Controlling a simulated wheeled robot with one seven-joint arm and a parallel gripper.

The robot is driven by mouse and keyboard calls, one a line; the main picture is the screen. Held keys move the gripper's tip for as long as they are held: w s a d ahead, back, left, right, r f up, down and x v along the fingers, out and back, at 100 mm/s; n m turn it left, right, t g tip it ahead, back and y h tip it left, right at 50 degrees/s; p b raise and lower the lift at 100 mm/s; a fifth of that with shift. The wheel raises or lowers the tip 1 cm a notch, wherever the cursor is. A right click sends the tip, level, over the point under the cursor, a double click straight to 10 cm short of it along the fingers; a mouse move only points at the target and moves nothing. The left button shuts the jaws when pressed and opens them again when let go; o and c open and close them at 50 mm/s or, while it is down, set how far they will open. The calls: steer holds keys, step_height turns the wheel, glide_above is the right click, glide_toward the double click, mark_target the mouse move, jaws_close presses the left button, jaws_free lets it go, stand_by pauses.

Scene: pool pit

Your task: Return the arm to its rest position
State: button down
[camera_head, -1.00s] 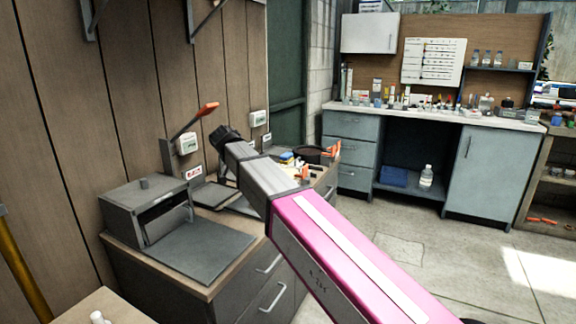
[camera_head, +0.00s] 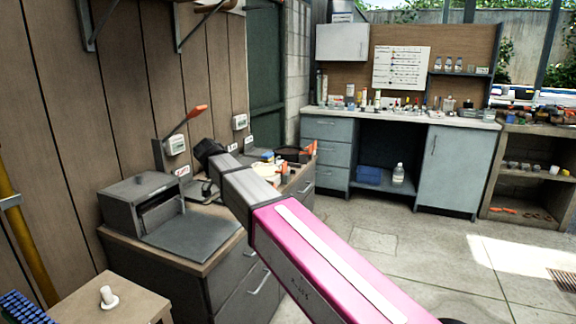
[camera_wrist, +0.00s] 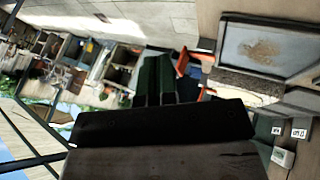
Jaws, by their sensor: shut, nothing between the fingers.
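My arm, with its pink and grey links, reaches out from the lower right in the head view over the wooden-topped counter (camera_head: 185,262) along the wall. Its dark far end (camera_head: 207,150) is above the back of that counter, and the fingers cannot be made out there. In the wrist view my gripper (camera_wrist: 167,62) shows two dark green fingers side by side. They are shut with nothing between them.
A grey metal box (camera_head: 128,203) stands on the counter beneath the arm's left side. An orange-handled lever (camera_head: 185,122) rises behind it. A small wooden table (camera_head: 90,303) is at lower left. A blue-grey workbench (camera_head: 330,150) stands at the back. The floor (camera_head: 400,255) at right is clear.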

steer(key=s+d+f+n+g+y, duration=0.1)
steer(key=s+d+f+n+y, duration=0.1)
steer(key=d+f, duration=1.05)
steer(key=s+d+f+n+g+y, duration=0.1)
steer(key=s+d+f+n+y, duration=0.1)
steer(key=d+f, duration=1.1)
steer(key=s+d+f+n+y, duration=0.1)
steer(key=s+d+f+y, duration=0.2)
steer(key=s+d+f, duration=0.4)
steer(key=d, duration=0.3)
steer(key=c, duration=1.8)
jaws_free()
